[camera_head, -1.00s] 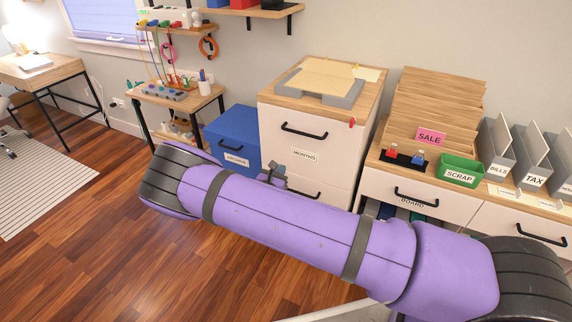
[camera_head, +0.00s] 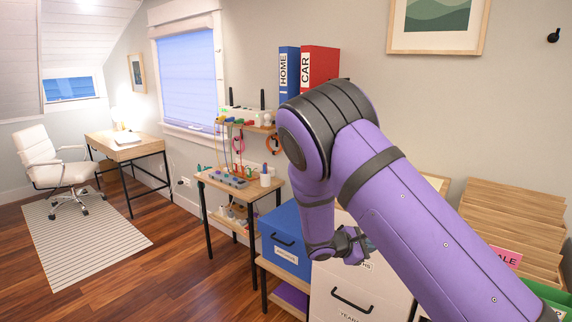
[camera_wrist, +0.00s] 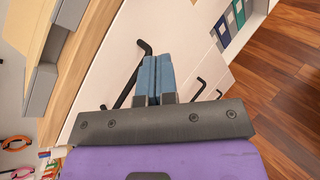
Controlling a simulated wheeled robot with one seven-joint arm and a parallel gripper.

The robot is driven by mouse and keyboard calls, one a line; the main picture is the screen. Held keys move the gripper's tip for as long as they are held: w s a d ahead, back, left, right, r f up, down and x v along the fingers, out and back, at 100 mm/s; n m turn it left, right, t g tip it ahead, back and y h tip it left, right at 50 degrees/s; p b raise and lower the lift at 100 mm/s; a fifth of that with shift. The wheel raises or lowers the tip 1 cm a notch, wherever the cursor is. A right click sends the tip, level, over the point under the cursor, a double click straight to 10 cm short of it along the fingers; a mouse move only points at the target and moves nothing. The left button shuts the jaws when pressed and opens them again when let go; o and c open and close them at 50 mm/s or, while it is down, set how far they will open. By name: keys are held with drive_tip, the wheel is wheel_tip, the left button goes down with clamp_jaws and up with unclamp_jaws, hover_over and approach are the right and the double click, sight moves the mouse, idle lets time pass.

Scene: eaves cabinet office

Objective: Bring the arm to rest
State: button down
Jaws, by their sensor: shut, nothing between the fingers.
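My purple arm rises from the lower right of the head view to a bent elbow, then hangs down to my gripper (camera_head: 366,243). The gripper is small there, in front of the white drawer cabinet (camera_head: 345,290). In the wrist view, my gripper (camera_wrist: 156,62) shows its two blue-grey fingers side by side, shut and empty. They point toward the white cabinet front and a black drawer handle (camera_wrist: 128,75). From these views I cannot tell the exact gap between the fingertips and the cabinet.
A blue box (camera_head: 286,240) stands left of the cabinet, beside a small wooden stand (camera_head: 263,187) with cables. Red and blue binders (camera_head: 319,68) stand on the shelf above. A desk (camera_head: 128,150) and white chair (camera_head: 50,160) are far left. Wooden floor (camera_head: 170,265) is open at left.

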drive_tip(key=s+d+r+m+g+y, duration=0.2)
drive_tip(key=s+d+r+m+y, duration=0.3)
drive_tip(key=s+r, duration=0.5)
drive_tip(key=s+d+r+m+g+y, duration=0.25)
drive_tip(key=s+r+m, duration=0.4)
drive_tip(key=r, duration=0.55)
drive_tip(key=s+r+m+t+y, duration=0.2)
drive_tip(key=s+r, duration=0.2)
drive_tip(key=s, duration=0.6)
drive_tip(key=s+a+r+m+t+y, duration=0.1)
drive_tip(key=s+r+m+t+y, duration=0.2)
drive_tip(key=s, duration=0.8)
wheel_tip(320, 180, up, 2)
drive_tip(key=shift+r, duration=0.15)
